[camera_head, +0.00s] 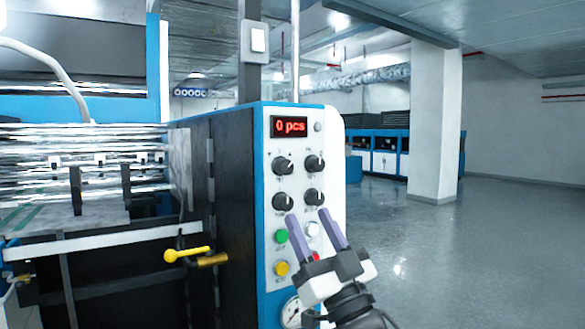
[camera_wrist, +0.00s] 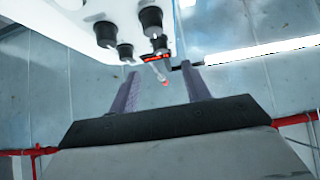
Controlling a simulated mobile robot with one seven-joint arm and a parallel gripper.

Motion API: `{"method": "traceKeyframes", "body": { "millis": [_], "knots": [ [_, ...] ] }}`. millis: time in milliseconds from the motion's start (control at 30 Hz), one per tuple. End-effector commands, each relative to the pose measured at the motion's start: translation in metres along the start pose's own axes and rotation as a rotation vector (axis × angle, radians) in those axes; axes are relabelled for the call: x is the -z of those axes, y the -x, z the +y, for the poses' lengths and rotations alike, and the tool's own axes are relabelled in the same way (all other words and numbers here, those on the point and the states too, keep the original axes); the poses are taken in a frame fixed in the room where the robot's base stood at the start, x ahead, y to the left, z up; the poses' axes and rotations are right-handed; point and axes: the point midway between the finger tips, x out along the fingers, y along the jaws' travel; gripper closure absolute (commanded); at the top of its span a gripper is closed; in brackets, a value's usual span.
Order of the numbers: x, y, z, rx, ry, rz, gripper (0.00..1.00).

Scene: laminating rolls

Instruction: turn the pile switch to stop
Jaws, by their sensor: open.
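The control panel (camera_head: 298,150) is the white face of a blue-edged machine cabinet. It carries several black rotary knobs in two rows: upper left (camera_head: 283,166), upper right (camera_head: 314,164), lower left (camera_head: 282,201) and lower right (camera_head: 314,196). Their labels are too small to read, so I cannot tell which is the pile switch. My gripper (camera_head: 307,215) is open and empty, its purple-grey fingers pointing up just below the lower knobs in the picture. In the wrist view, my gripper (camera_wrist: 160,70) has its fingers apart with nothing between them, and black knobs (camera_wrist: 151,20) show beyond the tips.
A red display (camera_head: 289,126) reads "0 pcs". A green button (camera_head: 281,236), a yellow button (camera_head: 281,269) and a gauge (camera_head: 292,312) sit lower on the panel. A yellow-handled lever (camera_head: 187,254) sticks out at left. The floor (camera_head: 430,260) to the right is clear.

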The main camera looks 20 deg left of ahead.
Motion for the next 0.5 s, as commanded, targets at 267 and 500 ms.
{"method": "traceKeyframes", "body": {
  "millis": [267, 500],
  "knots": [
    [0.004, -0.065, -0.002, 0.003, 0.0, 0.0, 0.52],
    [0.002, -0.092, -0.001, 0.002, -0.001, 0.001, 0.52]
  ]
}}
